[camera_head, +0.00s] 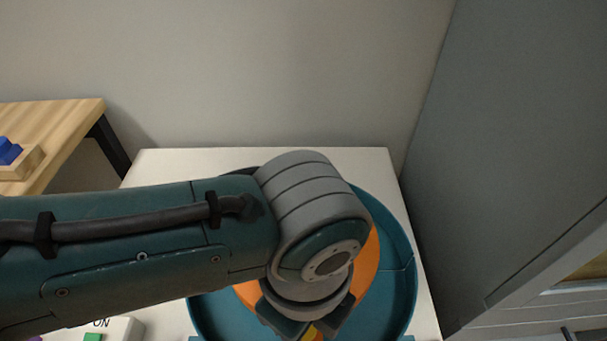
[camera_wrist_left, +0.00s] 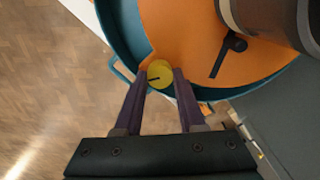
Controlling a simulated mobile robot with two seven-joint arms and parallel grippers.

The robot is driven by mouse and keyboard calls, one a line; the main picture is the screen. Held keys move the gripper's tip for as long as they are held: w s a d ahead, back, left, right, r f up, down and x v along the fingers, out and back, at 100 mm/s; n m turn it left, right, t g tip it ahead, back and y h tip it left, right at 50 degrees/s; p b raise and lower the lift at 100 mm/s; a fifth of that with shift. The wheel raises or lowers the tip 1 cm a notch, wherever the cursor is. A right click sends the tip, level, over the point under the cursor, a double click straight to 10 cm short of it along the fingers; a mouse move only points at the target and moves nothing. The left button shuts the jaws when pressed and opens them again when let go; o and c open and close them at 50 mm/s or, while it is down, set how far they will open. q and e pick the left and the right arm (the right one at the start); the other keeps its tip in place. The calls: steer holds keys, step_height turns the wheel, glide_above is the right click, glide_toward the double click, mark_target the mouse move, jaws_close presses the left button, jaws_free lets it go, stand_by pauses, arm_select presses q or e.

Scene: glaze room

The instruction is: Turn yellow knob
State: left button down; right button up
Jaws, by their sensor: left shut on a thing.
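The yellow knob (camera_wrist_left: 160,73) is a small round knob with a dark mark on its face, at the edge of an orange disc (camera_wrist_left: 190,40) in a teal basin (camera_wrist_left: 122,25). My left gripper (camera_wrist_left: 163,76) has one finger on each side of the knob and is shut on it. In the head view only a small yellow patch (camera_head: 311,334) shows between the fingers of my left gripper (camera_head: 308,330) at the bottom edge. My left arm hides much of the orange disc (camera_head: 366,262). My right gripper is in neither view.
The teal basin (camera_head: 401,290) stands on a white surface (camera_head: 355,160). A white box (camera_head: 122,328) marked "ON" with a green button (camera_head: 93,337) is at lower left. A wooden table (camera_head: 60,115) is at left; a grey panel (camera_head: 520,130) stands close at right.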

arm_select(q)
steer(key=n+p, duration=0.1)
steer(key=n, duration=0.3)
steer(key=shift+n+p, duration=0.6)
steer(key=shift+n, duration=1.1)
steer(key=c, duration=0.5)
jaws_free()
